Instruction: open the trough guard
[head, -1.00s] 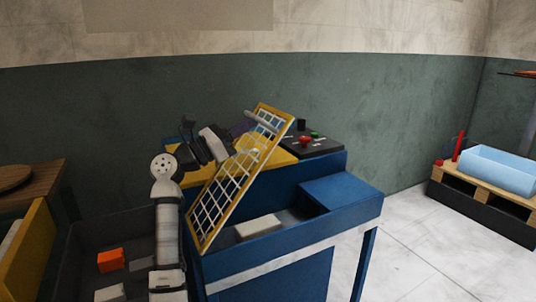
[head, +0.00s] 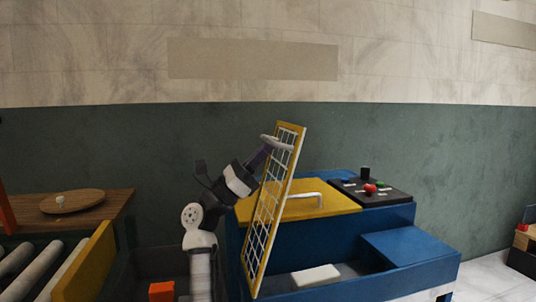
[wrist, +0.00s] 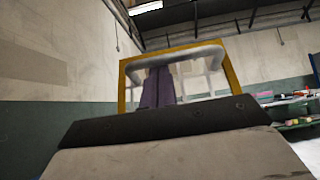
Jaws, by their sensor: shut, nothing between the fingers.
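The trough guard (head: 272,215) is a white mesh in a yellow frame, raised steeply, near upright, over the trough of the blue press (head: 320,240). A grey handle bar (head: 277,142) crosses near its top edge. My gripper (head: 264,150) is at the guard's upper left, its purple fingers shut and empty close to the bar; I cannot tell whether they touch it. In the wrist view the fingers (wrist: 158,88) stand in front of the yellow frame (wrist: 232,75), below the grey bar (wrist: 172,55).
A pale block (head: 316,276) lies in the trough. A yellow lid (head: 320,204) with a white handle and a black control panel (head: 370,190) with a red button are behind. A wooden table (head: 105,215) and rollers (head: 35,270) are left. An orange block (head: 161,291) sits low beside my arm.

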